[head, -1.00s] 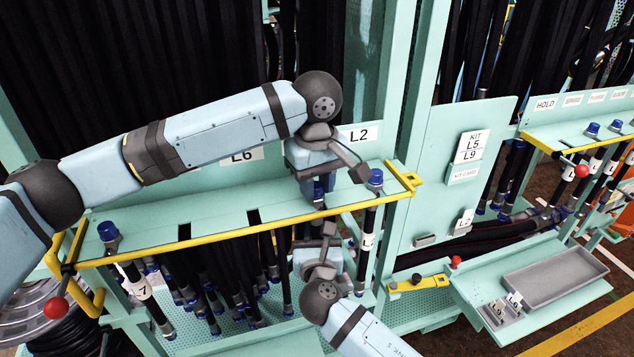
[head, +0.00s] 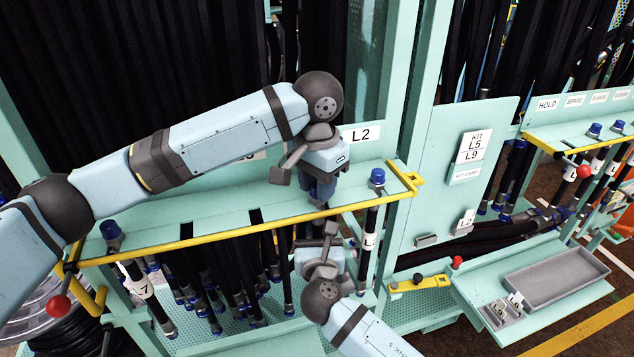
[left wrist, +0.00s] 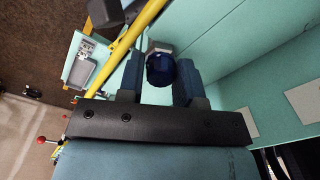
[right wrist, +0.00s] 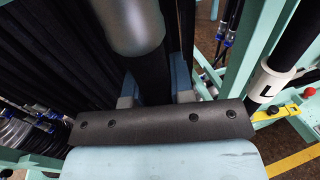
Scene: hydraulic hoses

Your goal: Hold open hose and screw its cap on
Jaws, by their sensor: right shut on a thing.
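The blue cap (left wrist: 160,68) shows in the left wrist view between the two dark fingers of my left gripper (head: 319,198). The fingers stand on either side of the cap, open around it. In the head view the cap is hidden by this gripper, above the yellow-edged shelf near the L2 label. My right gripper (head: 328,236) is below the shelf edge, shut on the black hose (right wrist: 152,72). The hose's grey metal end fitting (right wrist: 130,22) shows in the right wrist view. Whether the cap's threads are engaged cannot be seen.
The green shelf with its yellow rail (head: 230,232) holds other blue-capped hoses, one on the left (head: 111,232) and one on the right (head: 377,178). Several hoses hang below. A grey tray (head: 552,277) lies at the right.

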